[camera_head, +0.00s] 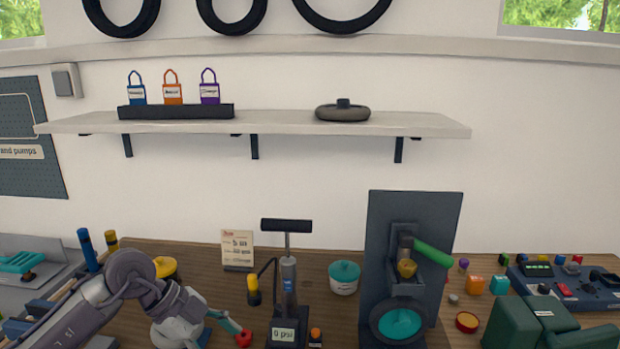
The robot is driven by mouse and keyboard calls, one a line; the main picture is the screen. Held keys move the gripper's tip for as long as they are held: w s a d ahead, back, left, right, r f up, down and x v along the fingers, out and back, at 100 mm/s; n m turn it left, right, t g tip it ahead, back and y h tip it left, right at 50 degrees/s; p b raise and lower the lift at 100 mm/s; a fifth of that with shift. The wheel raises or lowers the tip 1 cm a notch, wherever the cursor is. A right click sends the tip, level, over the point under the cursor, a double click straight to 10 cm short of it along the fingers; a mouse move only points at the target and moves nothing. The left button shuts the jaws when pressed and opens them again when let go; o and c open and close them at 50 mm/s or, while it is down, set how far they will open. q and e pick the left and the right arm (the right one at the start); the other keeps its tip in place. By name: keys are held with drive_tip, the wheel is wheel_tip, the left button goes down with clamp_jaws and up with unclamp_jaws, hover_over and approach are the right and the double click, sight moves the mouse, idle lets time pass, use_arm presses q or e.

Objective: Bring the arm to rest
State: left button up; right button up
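My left arm comes in from the lower left, low over the wooden workbench (350,250). Its gripper (192,318) is near the bottom edge, left of the floor pump (288,290). The fingers are small and partly merged with things behind them, so I cannot tell whether they are open or hold anything. A teal lever with a red ball end (243,338) shows just right of the gripper; I cannot tell whether they touch.
The pump reads 0 psi. A dark stand with a teal-hubbed wheel (399,324) and green handle (433,254) is to its right. A yellow-topped container (166,268) is behind my arm. A shelf (290,122) hangs above.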

use_arm(q)
drive_tip(key=s+d+r+m+t+h, duration=0.1)
drive_tip(key=s+d+r+t+h, duration=0.25)
drive_tip(key=d+r+h, duration=0.75)
drive_tip(key=w+a+f+n+t+y, duration=0.1)
drive_tip(key=w+a+n+t+y, duration=0.1)
drive_tip(key=a+n+t+y, duration=0.35)
drive_tip(key=w+a+f+n+t+y, duration=0.25)
drive_tip(key=n+t+y, duration=0.35)
drive_tip(key=n+t, duration=0.5)
drive_tip(key=s+a+f+n+g+y, duration=0.3)
drive_tip(key=a+f+g+y, duration=0.1)
drive_tip(key=f, duration=0.3)
drive_tip(key=s+a+f+n+g+y, duration=0.3)
drive_tip(key=a+f+y, duration=0.15)
drive_tip(key=f, duration=0.25)
drive_tip(key=s+f+m+g+h, duration=0.1)
drive_tip(key=s+f+g, duration=0.5)
drive_tip(key=s, duration=0.4)
drive_tip(key=s+f+m+g+h, duration=0.1)
drive_tip(key=s+f+g, duration=0.5)
drive_tip(key=s, duration=0.5)
wheel_tip(320, 180, down, 26)
drive_tip(key=s+a+f+g, duration=0.1)
drive_tip(key=s+a+f, duration=0.1)
drive_tip(key=s+f, duration=1.5)
drive_tip(key=shift+s+a+f+m, duration=0.15)
drive_tip(key=shift+s+f+m, duration=0.2)
drive_tip(key=shift+f, duration=0.05)
